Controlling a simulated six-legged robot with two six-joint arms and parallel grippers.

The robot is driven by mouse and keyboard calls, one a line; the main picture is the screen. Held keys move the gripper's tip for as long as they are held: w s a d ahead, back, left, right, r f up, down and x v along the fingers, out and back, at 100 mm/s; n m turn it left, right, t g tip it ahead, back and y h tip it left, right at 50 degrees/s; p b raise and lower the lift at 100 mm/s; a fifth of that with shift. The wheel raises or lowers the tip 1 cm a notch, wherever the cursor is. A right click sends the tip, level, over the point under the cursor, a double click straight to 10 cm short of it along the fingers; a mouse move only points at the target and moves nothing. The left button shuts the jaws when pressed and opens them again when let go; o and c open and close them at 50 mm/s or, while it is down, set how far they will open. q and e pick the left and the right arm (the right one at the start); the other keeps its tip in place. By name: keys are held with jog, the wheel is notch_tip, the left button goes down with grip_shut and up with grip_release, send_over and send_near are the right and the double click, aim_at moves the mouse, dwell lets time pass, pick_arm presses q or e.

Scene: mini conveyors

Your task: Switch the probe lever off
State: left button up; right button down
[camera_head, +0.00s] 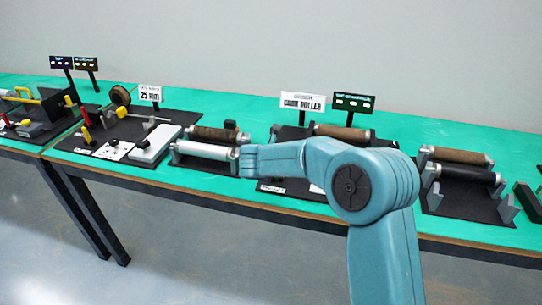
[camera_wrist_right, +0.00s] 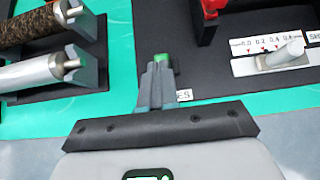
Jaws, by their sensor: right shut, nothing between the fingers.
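To the right, a grey lever or slider with a rounded end (camera_wrist_right: 290,52) lies on a white scale plate (camera_wrist_right: 240,68), apart from the gripper. I cannot tell which lever is the probe lever. In the head view my right arm reaches left over the table, and its fingers cannot be made out. My left gripper is out of view.
A brown roller (camera_wrist_right: 40,24) and a pale roller (camera_wrist_right: 30,72) lie left of the gripper. A red part (camera_wrist_right: 212,8) stands beyond it. In the head view, red levers (camera_head: 86,116) and a 25 mm sign (camera_head: 150,92) stand further left, and more rollers (camera_head: 462,156) lie right.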

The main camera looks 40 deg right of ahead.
jog(key=shift+f+b, duration=0.15)
jog(key=shift+b, duration=0.3)
pick_arm(q)
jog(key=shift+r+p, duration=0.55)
jog(key=shift+p, duration=0.1)
pick_arm(e)
jog(key=shift+r, duration=0.9)
jog(key=shift+f, duration=0.1)
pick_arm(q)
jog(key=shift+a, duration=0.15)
pick_arm(e)
jog(key=shift+s+a, duration=0.1)
